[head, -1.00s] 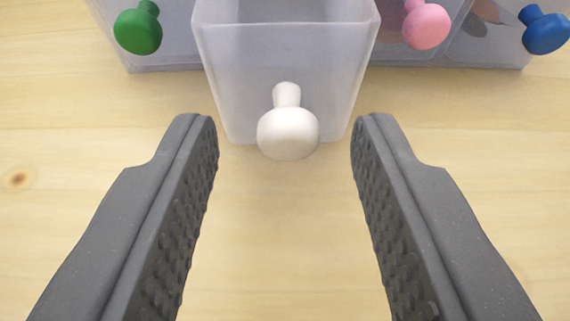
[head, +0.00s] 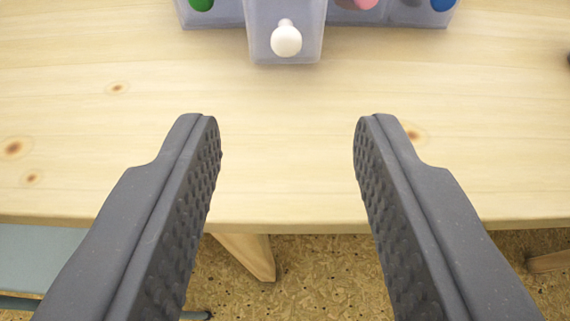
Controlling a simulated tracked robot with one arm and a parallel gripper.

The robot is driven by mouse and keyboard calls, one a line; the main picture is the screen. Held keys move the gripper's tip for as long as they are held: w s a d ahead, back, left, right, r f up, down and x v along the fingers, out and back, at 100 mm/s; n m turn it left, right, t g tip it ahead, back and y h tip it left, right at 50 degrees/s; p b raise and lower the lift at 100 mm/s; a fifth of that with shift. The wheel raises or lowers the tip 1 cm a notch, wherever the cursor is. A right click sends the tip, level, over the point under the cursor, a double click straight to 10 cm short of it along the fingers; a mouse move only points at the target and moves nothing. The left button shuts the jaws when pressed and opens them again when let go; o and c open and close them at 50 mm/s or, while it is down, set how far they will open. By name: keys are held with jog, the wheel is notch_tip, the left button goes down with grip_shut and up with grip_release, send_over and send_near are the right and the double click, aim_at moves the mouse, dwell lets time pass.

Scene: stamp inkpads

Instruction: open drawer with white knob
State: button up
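The drawer with the white knob (head: 286,40) is a translucent plastic box (head: 262,48) at the top centre of the head view. It stands out in front of the drawers beside it, so it is partly pulled out. Its upper part is cut off by the frame edge. My gripper (head: 287,135) is open and empty. Its two dark grey, studded fingers are wide apart, nearer to me than the knob and not touching it.
Drawers with a green knob (head: 201,4), a pink knob (head: 364,4) and a blue knob (head: 442,4) flank it. The light wooden table (head: 285,180) is clear in front. Below its front edge are a speckled floor (head: 320,275) and a blue-grey surface (head: 40,258) at left.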

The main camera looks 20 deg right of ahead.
jog(key=shift+v, duration=1.45)
jog(key=shift+w, duration=0.1)
